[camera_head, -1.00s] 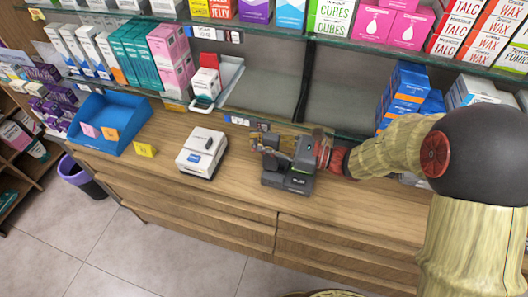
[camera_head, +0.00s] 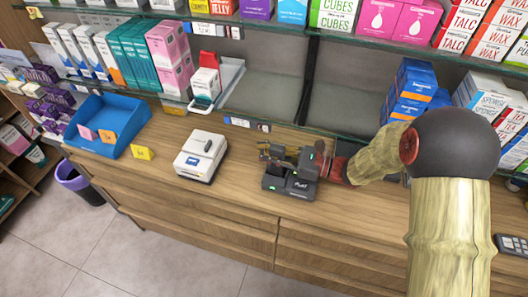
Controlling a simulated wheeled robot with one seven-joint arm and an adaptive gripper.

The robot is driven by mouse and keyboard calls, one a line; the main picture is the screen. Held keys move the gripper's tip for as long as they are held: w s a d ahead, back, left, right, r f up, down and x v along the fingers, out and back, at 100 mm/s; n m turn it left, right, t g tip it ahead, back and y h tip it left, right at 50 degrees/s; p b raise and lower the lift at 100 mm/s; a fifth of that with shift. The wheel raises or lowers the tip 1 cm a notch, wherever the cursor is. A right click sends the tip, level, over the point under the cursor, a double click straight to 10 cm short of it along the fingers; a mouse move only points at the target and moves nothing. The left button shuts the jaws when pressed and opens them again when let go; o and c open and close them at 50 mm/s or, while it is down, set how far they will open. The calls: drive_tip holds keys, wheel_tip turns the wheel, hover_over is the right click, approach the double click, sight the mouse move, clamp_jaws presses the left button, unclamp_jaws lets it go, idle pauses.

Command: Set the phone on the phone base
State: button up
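A dark desk device, which looks like the phone base (camera_head: 290,187), sits on the wooden counter near the middle. It has a small screen at its right and a green light at its left front. My gripper (camera_head: 268,151) reaches in from the right, pointing left, just above and behind this device. Its dark body covers part of the device's back. The fingers are small and partly merge with the background, so their opening is unclear. I cannot make out a separate phone handset; whether one is between the fingers or on the base is unclear.
A white boxy machine (camera_head: 200,157) stands left of the base. A blue tray (camera_head: 112,125) and a yellow tag (camera_head: 142,153) are farther left. A dark keypad device (camera_head: 511,245) is at the right edge. A glass shelf with boxes runs behind; the counter front is clear.

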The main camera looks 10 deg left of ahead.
drive_tip(key=o, duration=0.5)
drive_tip(key=shift+o, duration=0.2)
drive_tip(key=d, duration=0.4)
drive_tip(key=d+p, duration=0.1)
drive_tip(key=d, duration=0.3)
drive_tip(key=s+d+p, duration=0.1)
drive_tip(key=d, duration=0.3)
drive_tip(key=shift+d, duration=0.1)
